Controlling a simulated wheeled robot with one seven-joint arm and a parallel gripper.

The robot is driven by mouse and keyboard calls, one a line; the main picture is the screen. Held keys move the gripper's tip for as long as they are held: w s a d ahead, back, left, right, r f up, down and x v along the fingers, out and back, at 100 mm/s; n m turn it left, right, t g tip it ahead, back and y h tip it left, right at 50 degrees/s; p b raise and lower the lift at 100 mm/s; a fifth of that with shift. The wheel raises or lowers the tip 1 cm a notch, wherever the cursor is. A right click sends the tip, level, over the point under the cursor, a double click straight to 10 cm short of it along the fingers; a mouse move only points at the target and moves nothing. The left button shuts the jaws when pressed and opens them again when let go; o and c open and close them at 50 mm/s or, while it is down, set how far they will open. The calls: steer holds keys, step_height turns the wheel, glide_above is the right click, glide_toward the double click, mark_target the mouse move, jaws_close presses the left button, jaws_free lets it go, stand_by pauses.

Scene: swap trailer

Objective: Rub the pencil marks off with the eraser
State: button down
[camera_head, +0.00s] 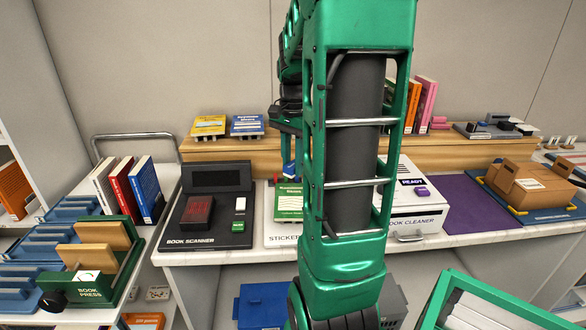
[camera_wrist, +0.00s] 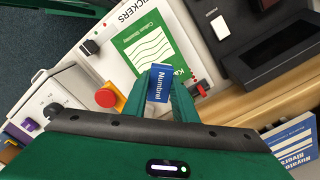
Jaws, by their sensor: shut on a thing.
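My gripper (camera_wrist: 162,78) is shut on a small blue block with a white end, labelled "Numbrel", which I take to be the eraser (camera_wrist: 159,86). In the head view the blue-and-white eraser (camera_head: 289,169) shows at the left edge of my arm, above the green book. I cannot make out pencil marks, or whether the eraser touches the book.
The black book scanner (camera_head: 208,205) stands left of the green book. A wooden ledge (camera_head: 225,149) with books runs behind. The purple mat (camera_head: 487,219) is bare.

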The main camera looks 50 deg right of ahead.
mark_target(293, 195)
steer(key=shift+a+f, duration=0.15)
steer(key=shift+a, duration=0.1)
steer(key=shift+s+d+f, duration=0.1)
steer(key=shift+d+f, duration=0.05)
steer(key=shift+f, duration=0.35)
steer(key=shift+d+f, duration=0.15)
steer(key=shift+f, duration=0.35)
step_height(293, 195, down, 6)
steer(key=shift+r, duration=0.1)
steer(key=shift+s+a+r, duration=0.1)
steer(key=shift+s+a, duration=0.1)
steer(key=shift+a, duration=0.1)
steer(key=shift+s+a, duration=0.25)
steer(key=shift+a, duration=0.15)
steer(key=shift+s+a, duration=0.8)
steer(key=shift+a, duration=0.05)
steer(key=shift+w+d, duration=0.1)
steer(key=shift+d, duration=0.25)
steer(key=shift+w+d, duration=0.2)
steer(key=shift+w, duration=0.15)
steer(key=shift+w+d, duration=0.85)
steer(key=shift+d, duration=0.15)
steer(key=shift+r, duration=4)
